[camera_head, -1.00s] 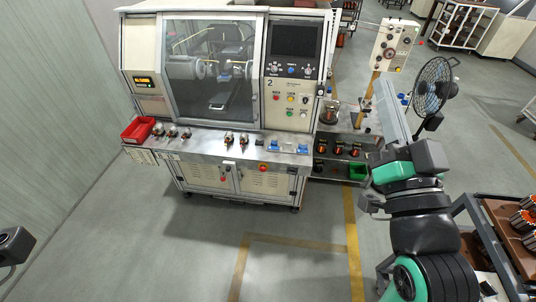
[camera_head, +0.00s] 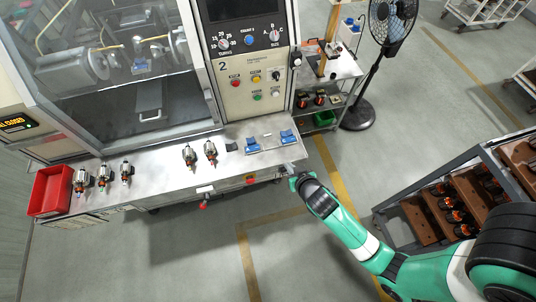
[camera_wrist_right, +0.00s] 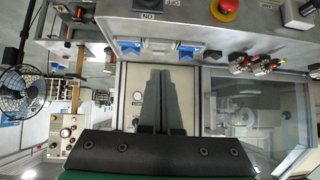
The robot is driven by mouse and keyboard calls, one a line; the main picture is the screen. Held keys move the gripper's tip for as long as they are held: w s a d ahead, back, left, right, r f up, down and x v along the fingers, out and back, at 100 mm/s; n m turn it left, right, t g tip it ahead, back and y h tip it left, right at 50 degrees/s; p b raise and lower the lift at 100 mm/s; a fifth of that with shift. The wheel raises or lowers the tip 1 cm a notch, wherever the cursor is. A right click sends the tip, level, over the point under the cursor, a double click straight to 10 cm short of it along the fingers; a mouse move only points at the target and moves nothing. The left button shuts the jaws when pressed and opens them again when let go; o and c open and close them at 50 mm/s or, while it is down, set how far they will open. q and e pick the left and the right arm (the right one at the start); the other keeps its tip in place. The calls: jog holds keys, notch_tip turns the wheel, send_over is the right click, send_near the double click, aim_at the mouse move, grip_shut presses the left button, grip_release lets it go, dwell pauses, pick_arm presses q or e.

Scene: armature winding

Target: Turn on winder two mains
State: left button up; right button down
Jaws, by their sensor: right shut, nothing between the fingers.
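Winder two is the machine whose panel (camera_head: 243,88) carries the number 2. A black selector (camera_head: 276,76) sits at the panel's right; I cannot tell whether it is the mains switch. In the right wrist view, a dark control with upside-down ON lettering (camera_wrist_right: 148,14) shows at the top edge, partly cut off, with OFF lettering beside it. My right gripper (camera_head: 291,169) is at the right end of the bench front, below the blue fixtures. In the wrist view its fingers (camera_wrist_right: 158,72) are together and empty, apart from the ON/OFF control. My left gripper is out of view.
A red emergency button (camera_head: 251,180) is on the bench front, also in the wrist view (camera_wrist_right: 226,8). Blue fixtures (camera_head: 288,136) and several armatures (camera_head: 190,157) lie on the bench (camera_head: 160,180). A rack (camera_head: 387,222) stands right; the floor in front is clear.

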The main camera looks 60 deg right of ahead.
jog(key=s+f+g, duration=0.1)
jog(key=s+f, duration=0.3)
jog(key=s, duration=0.1)
jog(key=shift+s, duration=0.15)
jog(key=shift+d, duration=0.1)
jog(key=s+a+f+b+x, duration=0.1)
jog(key=b+x, duration=0.5)
jog(key=x, duration=0.6)
jog(key=shift+f, duration=0.75)
